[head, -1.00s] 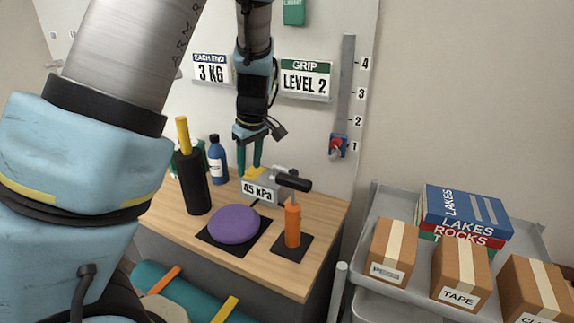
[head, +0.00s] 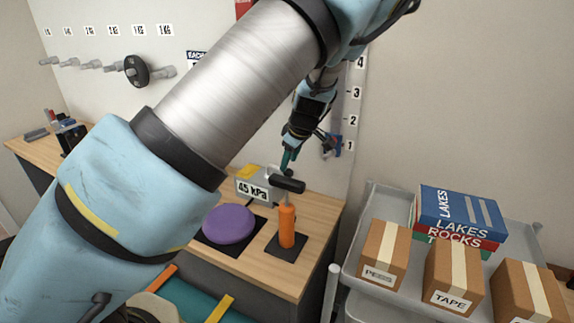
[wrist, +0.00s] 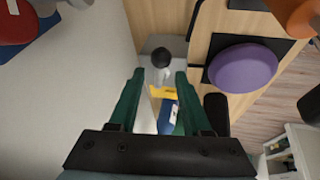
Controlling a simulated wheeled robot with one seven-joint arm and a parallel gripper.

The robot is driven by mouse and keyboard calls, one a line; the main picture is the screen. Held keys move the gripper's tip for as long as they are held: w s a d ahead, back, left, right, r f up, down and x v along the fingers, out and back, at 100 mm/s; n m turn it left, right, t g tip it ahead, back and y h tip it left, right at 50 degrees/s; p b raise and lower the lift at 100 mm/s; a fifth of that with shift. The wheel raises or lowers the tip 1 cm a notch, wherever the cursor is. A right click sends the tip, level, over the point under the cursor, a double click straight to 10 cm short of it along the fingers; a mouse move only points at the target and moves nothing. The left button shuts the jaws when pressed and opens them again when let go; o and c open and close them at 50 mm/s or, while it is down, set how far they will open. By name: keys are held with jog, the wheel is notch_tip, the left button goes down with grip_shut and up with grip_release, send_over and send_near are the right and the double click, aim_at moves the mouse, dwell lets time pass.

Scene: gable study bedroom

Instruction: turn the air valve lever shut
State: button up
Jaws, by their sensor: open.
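The grey air box marked 45 kPa (head: 252,190) stands on the wooden bench against the wall, with a yellow piece (head: 248,171) on top. In the wrist view, a black ball knob (wrist: 161,57) on a short pale stem, apparently the valve lever, rises from the grey box. The yellow piece (wrist: 163,92) lies just below it there. My gripper (head: 288,160) is tilted behind the pump handle, by the box's right end. In the wrist view my gripper (wrist: 160,77) is open, its green fingers either side of the knob's line; contact cannot be told. In the head view the knob is hidden.
An orange pump (head: 287,224) with a black handle (head: 287,184) stands close in front of my gripper. A purple disc (head: 229,224) lies left of it. The wall slider (head: 332,146) is close behind. A grey cart (head: 362,285) with boxes stands right.

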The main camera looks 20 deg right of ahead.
jog(key=shift+x, duration=1.8)
grip_shut()
